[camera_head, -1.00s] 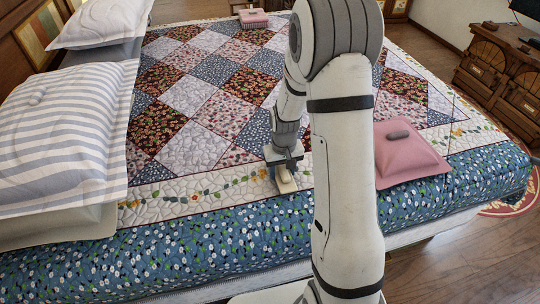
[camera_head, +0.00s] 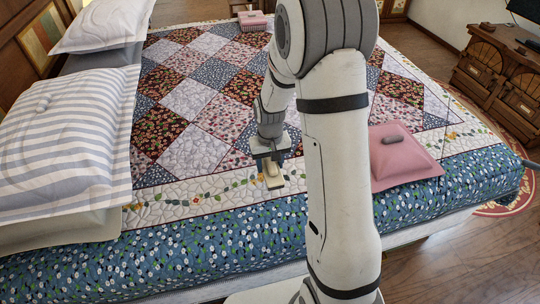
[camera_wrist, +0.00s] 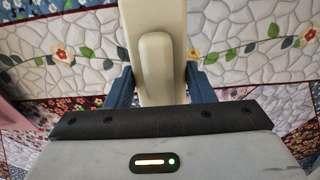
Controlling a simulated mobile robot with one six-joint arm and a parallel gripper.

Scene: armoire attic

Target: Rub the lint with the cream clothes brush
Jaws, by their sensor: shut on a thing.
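My gripper (camera_head: 271,160) is shut on the cream clothes brush (camera_head: 273,178), just above the pale, flower-trimmed border of the quilt. In the wrist view the brush (camera_wrist: 155,65) sits between my two blue fingers (camera_wrist: 160,88), its long cream back facing the camera. Its underside is hidden, and I cannot tell whether it touches the quilt.
The patchwork quilt (camera_head: 190,100) covers the bed and is mostly clear. A small pink item (camera_head: 252,21) sits at the bed's far edge. Another pillow (camera_head: 105,22) lies at the far left. A wooden cabinet (camera_head: 497,75) stands beyond the right side, with wooden floor between.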

